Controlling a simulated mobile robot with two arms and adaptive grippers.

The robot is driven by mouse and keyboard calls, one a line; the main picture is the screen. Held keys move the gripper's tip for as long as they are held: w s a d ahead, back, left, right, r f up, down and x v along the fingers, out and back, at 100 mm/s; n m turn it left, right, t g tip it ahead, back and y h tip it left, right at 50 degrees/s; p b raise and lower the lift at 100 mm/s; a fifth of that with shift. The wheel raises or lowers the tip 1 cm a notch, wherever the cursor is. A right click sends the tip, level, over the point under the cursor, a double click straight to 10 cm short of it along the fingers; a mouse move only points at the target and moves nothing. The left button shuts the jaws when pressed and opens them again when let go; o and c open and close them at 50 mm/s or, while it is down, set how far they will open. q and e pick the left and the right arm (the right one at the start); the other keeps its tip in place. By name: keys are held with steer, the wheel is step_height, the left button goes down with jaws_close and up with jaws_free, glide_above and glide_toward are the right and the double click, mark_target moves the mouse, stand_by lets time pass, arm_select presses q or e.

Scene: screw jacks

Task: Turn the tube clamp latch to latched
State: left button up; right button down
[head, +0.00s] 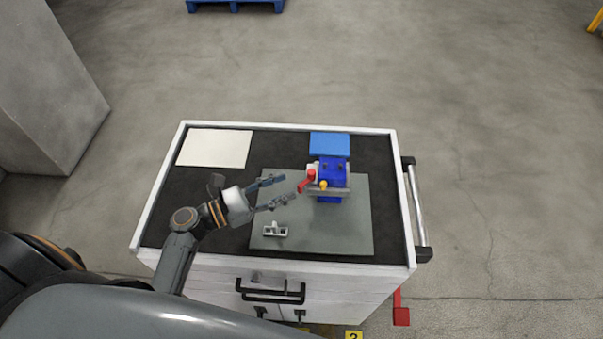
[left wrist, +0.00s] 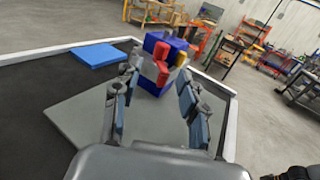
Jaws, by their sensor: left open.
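A blue screw-jack fixture (head: 331,178) stands on a grey mat (head: 350,229) on the cart top. A red latch lever (head: 305,183) is on its left side, tilted down and to the left, with a yellow knob (head: 323,185) beside it. In the left wrist view the blue fixture (left wrist: 153,87) and red latch (left wrist: 162,63) show ahead between the fingers. My left gripper (head: 285,188) is open and empty, to the left of the red latch and apart from it. The left gripper also shows in its wrist view (left wrist: 158,98). The right gripper is not in view.
A small grey-white bracket (head: 275,230) lies on the mat in front of the left gripper. A blue pad (head: 329,143) lies behind the fixture, and a white sheet (head: 215,148) lies at the back left. The cart's white rim (head: 290,126) surrounds the top.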

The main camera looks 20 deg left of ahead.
mark_target(308, 177)
arm_select(q)
steer(key=p+x, duration=0.1)
steer(key=x, duration=0.3)
steer(key=shift+w+d+r, duration=0.1)
steer(key=shift+w+d, duration=0.05)
steer(key=shift+d, duration=0.1)
steer(key=shift+w+d, duration=0.45)
steer(key=shift+w, duration=0.05)
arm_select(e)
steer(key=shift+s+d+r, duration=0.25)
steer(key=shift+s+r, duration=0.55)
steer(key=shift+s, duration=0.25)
